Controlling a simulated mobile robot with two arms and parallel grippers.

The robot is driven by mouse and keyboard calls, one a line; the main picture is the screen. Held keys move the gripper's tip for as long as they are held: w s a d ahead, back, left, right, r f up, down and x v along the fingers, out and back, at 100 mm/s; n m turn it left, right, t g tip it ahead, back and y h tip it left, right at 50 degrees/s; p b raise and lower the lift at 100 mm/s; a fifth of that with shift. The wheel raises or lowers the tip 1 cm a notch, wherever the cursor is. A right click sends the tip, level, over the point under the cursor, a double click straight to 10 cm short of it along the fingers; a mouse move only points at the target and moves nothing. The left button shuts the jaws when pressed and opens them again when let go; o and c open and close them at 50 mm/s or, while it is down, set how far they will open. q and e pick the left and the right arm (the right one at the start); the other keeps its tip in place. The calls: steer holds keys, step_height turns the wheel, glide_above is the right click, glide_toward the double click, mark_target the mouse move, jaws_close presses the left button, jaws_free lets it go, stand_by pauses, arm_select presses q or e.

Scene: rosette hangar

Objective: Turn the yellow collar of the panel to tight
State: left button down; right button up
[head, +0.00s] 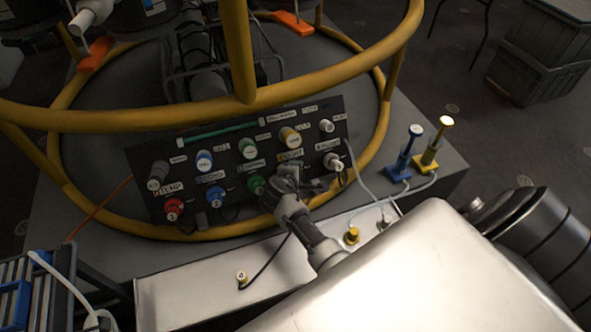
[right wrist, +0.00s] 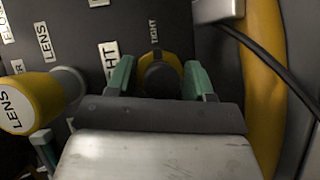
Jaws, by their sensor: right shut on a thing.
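The panel (head: 244,188) is a dark sloped board with labelled, coloured knobs and plugs. The yellow collar (right wrist: 158,60) shows in the right wrist view as a yellow ring around a dark round middle, beside a small "TIGHT" label (right wrist: 155,32). My right gripper (right wrist: 157,80) has its green fingers on either side of the collar and is shut on it. In the head view the right gripper (head: 289,172) reaches the panel's lower right part and hides the collar. How far the collar is turned cannot be told. My left gripper is not in view.
A yellow knob marked LENS (right wrist: 35,103) sticks out close beside the gripper. A yellow rail (head: 200,112) rings the panel, and a black cable (right wrist: 262,62) runs near the collar. Blue (head: 403,160) and yellow (head: 431,155) stands are at the right.

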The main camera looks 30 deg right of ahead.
steer(key=o, duration=0.9)
steer(key=shift+s+a+r, duration=0.2)
steer(key=shift+a, duration=0.1)
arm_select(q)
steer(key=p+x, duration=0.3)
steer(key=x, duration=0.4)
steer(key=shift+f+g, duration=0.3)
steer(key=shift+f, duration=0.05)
arm_select(e)
steer(key=v, duration=1)
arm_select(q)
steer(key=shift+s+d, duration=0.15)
